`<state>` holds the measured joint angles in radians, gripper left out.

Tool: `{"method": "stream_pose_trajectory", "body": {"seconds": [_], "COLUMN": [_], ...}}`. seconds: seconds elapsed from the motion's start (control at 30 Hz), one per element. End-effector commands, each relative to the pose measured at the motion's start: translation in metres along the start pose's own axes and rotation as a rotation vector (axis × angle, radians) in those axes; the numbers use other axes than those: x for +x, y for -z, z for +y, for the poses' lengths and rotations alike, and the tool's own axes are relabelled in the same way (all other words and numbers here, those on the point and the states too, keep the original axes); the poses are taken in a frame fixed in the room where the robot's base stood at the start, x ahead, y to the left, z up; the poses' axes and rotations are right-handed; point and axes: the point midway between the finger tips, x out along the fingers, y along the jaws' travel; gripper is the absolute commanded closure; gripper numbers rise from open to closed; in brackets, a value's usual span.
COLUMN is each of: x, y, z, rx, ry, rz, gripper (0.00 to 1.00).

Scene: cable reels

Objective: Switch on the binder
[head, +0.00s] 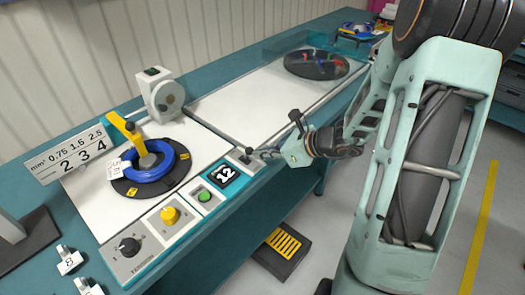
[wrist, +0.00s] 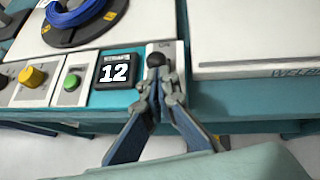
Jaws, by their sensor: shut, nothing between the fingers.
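The binder's control panel (head: 165,222) lies along the bench's front edge. At its right end is a small panel (wrist: 166,47) with a black ball-topped switch lever (wrist: 155,60), just right of the display showing 12 (wrist: 115,70). In the head view the lever (head: 245,157) is small and close to my gripper's tip. My gripper (wrist: 160,84) is shut and empty, with its fingertips at the near side of the lever. I cannot tell whether they touch it. The fingertips hide the lever's base, and its on or off position is unclear.
The panel also has a green button (head: 204,197), a yellow knob (head: 170,214) and a black dial (head: 129,246). A blue cable coil (head: 149,174) sits on a black turntable behind. A black pedal with yellow stripes (head: 283,243) is on the floor under the bench.

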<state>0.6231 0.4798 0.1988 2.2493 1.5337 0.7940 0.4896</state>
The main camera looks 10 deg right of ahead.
Motion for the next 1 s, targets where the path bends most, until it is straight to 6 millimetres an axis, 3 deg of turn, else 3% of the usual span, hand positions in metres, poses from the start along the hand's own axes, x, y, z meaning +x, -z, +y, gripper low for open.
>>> {"method": "stream_pose_trajectory", "body": {"seconds": [1.0], "x": [0.002], "y": [-0.027], "z": [-0.003], "rx": [0.026], "ry": [-0.033], "rz": [0.222], "gripper": [1.00]}}
